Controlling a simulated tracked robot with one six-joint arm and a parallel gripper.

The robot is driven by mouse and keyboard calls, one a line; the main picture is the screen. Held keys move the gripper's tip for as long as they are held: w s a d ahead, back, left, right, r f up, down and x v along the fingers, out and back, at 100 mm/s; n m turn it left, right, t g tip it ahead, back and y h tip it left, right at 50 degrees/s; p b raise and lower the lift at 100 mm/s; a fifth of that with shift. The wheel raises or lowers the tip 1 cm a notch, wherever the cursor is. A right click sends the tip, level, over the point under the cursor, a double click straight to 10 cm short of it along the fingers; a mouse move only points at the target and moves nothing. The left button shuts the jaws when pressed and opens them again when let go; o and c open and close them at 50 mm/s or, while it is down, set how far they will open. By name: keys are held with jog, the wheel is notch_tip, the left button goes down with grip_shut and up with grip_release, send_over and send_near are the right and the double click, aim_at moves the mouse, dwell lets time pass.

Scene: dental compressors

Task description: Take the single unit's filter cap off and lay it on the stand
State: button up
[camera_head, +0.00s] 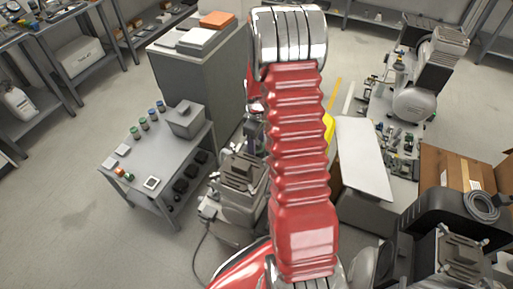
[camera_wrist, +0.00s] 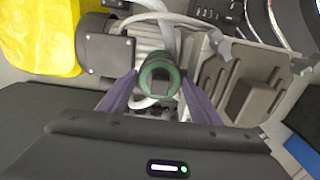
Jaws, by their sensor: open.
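In the wrist view a round cap (camera_wrist: 158,76), dark with a green rim, sits on the single compressor unit (camera_wrist: 110,48). My gripper (camera_wrist: 159,82) is open, with one purple finger on each side of the cap. I cannot tell whether the fingers touch it. In the head view the single unit (camera_head: 240,180) stands on the floor, partly behind my red arm. The cap is not clear there. The grey stand (camera_head: 185,148) is left of the unit. Its top holds several small jars, a grey box and small pads.
A tall grey cabinet (camera_head: 205,80) stands behind the stand. A white panel (camera_head: 362,155) and another compressor (camera_head: 415,100) are to the right. A yellow cloth-like thing (camera_wrist: 40,35) lies by the unit. Bare floor lies left of the stand. A cable (camera_head: 198,250) runs across the floor.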

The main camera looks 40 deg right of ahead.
aim_at(257, 142)
jog(key=shift+f, duration=0.1)
dwell(0.5)
jog(key=c, duration=0.7)
notch_tip(257, 142, up, 10)
dwell(0.4)
dwell(0.4)
